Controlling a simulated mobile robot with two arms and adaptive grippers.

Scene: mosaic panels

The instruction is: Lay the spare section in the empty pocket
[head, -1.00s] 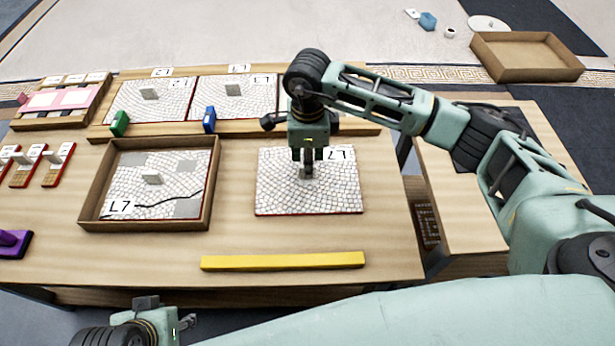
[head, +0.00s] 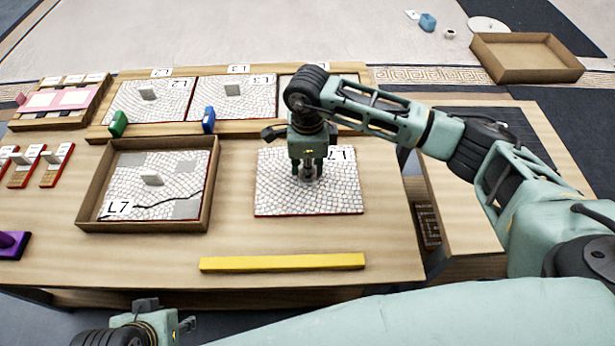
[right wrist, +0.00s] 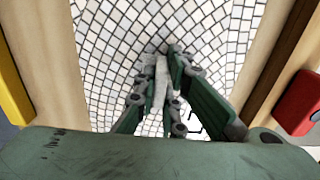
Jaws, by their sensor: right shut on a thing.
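A loose square mosaic panel (head: 275,195), pale with a red edge, lies on the table right of the tray; whether it is lifted at all I cannot tell. It also shows in the right wrist view (right wrist: 110,35). My right gripper (head: 308,177) is above its middle, shut on the panel's grey grip (right wrist: 159,85). The panel's label is partly covered. A third pocket (head: 288,80) in the back rack shows a bare strip and no panel; my arm hides most of it. My left gripper (head: 187,325) is low at the front left, its jaws unclear.
The back rack (head: 245,129) holds two panels, with green (head: 118,124) and blue (head: 209,120) blocks on its front. A wooden tray (head: 212,190) holds a cracked panel labelled L7 (head: 130,185). A yellow bar (head: 283,262) lies in front. A red block (right wrist: 300,100) shows in the wrist view.

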